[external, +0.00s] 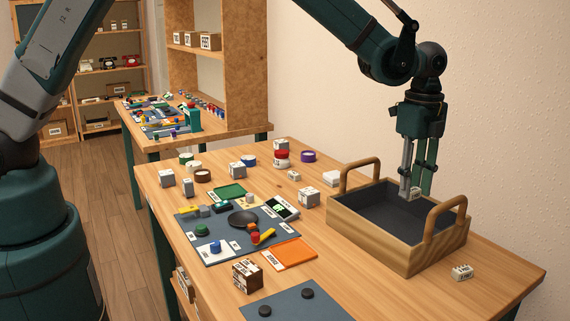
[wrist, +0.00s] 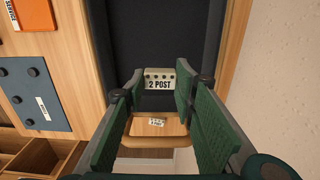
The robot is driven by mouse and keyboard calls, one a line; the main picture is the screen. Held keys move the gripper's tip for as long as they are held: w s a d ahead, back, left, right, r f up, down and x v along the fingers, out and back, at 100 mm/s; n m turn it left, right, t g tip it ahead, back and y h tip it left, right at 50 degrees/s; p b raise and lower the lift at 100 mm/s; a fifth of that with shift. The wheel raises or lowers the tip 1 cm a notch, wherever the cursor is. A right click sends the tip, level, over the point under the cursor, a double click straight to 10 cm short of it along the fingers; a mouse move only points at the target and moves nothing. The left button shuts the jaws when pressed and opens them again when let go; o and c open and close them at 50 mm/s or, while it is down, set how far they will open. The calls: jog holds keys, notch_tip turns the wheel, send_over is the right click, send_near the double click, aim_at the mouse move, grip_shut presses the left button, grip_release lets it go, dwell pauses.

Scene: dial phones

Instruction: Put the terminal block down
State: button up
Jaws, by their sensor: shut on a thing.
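The terminal block, a small pale piece marked "2 POST" (wrist: 160,80), sits between the fingertips of my gripper (wrist: 163,90). In the external view my gripper (external: 416,190) points straight down over the wooden tray (external: 372,236), with the pale block (external: 415,193) at its tips. The gripper is shut on the block. The tips are at about the height of the tray's rim, over its dark lining; I cannot tell whether the block touches the floor of the tray. Another small pale block (external: 462,272) lies on the table right of the tray.
The tray has two raised wooden handles (external: 446,218) close to my gripper. Left of it are a grey mat with small parts (external: 208,246), an orange tray (external: 290,253), a dark blue board (external: 285,306) and several boxes. Table near the right corner (external: 515,265) is clear.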

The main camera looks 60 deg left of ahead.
jog(key=shift+f, duration=0.3)
jog(key=shift+f, duration=0.1)
send_over(405, 234)
jog(key=shift+s+f, duration=0.1)
jog(key=shift+f, duration=2.9)
jog(key=shift+f+b, duration=0.35)
jog(key=shift+f, duration=1.55)
jog(key=shift+f, duration=0.15)
jog(key=o, duration=0.8)
jog(key=shift+c, duration=0.2)
notch_tip(405, 234, up, 12)
jog(key=shift+r+p, duration=0.2)
jog(key=shift+p, duration=0.2)
